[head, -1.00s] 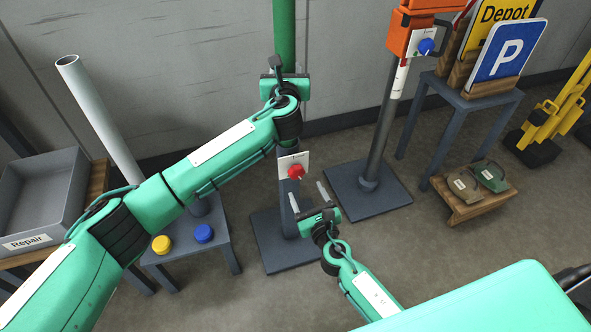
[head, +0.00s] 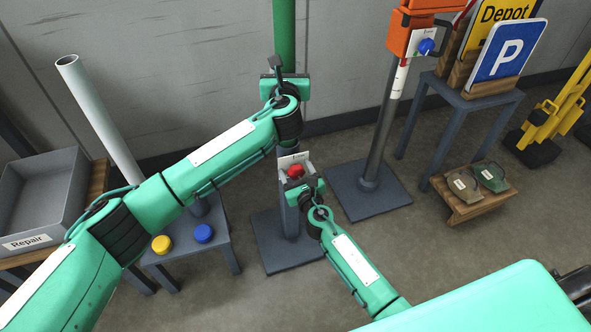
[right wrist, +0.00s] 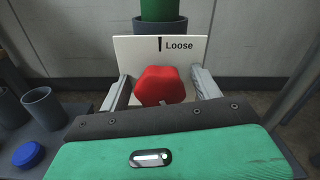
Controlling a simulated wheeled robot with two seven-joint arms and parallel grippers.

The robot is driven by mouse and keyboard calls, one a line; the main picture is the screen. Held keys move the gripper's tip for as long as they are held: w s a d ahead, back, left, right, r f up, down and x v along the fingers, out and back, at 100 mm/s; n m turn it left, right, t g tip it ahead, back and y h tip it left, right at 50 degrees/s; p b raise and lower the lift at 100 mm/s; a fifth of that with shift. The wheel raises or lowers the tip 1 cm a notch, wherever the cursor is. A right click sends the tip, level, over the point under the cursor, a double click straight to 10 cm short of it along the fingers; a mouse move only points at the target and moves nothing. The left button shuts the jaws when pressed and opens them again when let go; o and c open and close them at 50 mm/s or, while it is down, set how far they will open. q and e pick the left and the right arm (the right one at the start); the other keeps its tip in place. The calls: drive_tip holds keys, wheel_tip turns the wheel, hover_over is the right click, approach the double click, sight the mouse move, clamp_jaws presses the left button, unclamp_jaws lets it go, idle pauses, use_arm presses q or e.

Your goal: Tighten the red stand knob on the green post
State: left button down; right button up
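The red knob (head: 295,171) sits on a white plate (head: 285,160) on the stand of the green post (head: 284,35). In the right wrist view the plate (right wrist: 122,52) reads "Loose" beside a black mark, and the red knob (right wrist: 160,84) lies between my right gripper's fingers (right wrist: 162,88). The fingers flank the knob, with a small gap at the left; contact at the right is unclear. My right gripper (head: 296,170) is in front of the plate. My left gripper (head: 283,68) is at the green post above the knob; its grip is unclear.
A small table (head: 215,255) with yellow (head: 161,244) and blue caps (head: 203,233) stands left of the post. An orange box with a blue knob (head: 426,46) is on a pole at right. A low wooden stool (head: 475,209) stands farther right.

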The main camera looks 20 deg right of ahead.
drive_tip(key=c, duration=0.9)
drive_tip(key=shift+c, duration=0.2)
drive_tip(key=shift+m, duration=0.3)
drive_tip(key=m, duration=0.3)
drive_tip(key=shift+m, duration=2.5)
drive_tip(key=o, duration=1)
drive_tip(key=shift+s, duration=0.1)
